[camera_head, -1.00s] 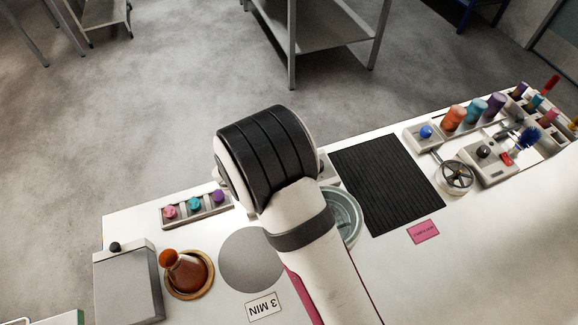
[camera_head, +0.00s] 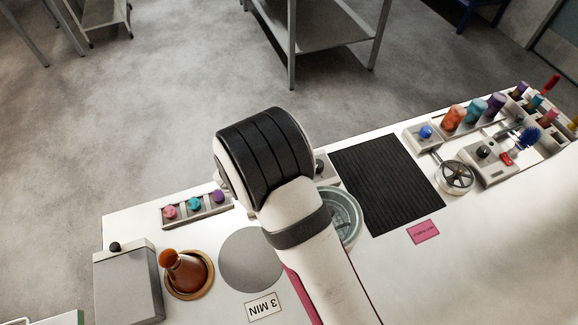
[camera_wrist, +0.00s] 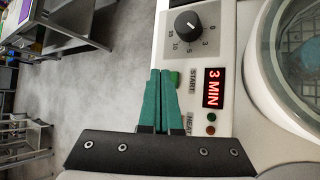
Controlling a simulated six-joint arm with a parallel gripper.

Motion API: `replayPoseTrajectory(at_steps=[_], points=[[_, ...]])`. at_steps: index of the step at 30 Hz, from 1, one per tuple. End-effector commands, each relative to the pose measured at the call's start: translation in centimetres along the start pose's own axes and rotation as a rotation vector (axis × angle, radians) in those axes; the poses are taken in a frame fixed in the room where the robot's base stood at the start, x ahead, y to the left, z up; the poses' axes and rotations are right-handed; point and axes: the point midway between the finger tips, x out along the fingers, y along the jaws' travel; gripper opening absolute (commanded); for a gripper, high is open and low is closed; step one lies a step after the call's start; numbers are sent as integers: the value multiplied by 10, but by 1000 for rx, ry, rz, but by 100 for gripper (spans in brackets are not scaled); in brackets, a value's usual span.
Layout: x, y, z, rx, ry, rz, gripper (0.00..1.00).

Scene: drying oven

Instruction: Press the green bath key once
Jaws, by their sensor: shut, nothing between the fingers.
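The green key (camera_wrist: 174,79) shows in the wrist view beside the START label (camera_wrist: 193,81) on the pale bath panel, partly covered by my finger. My gripper (camera_wrist: 160,73) has its two teal fingers together with nothing between them. Its tips appear right beside the key; I cannot tell whether they touch it. The red display (camera_wrist: 213,88) reads 3 MIN. In the head view my arm hides the key and my gripper. The round glass bath (camera_head: 346,217) shows partly beside my arm; its rim (camera_wrist: 257,75) is at the right of the wrist view.
A black dial (camera_wrist: 187,22) is above the key in the wrist view, with a green lamp (camera_wrist: 212,117) and red lamp (camera_wrist: 211,131) below the display. In the head view, a black mat (camera_head: 390,185) lies right of the bath, and a brown flask (camera_head: 184,272) stands left.

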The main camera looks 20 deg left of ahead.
Motion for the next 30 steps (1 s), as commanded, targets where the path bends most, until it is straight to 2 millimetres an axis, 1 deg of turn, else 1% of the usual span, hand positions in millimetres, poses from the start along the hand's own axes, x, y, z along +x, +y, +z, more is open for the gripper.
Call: replayPoseTrajectory(at_steps=[30], points=[[6,-4,-4,0,0,0,0]])
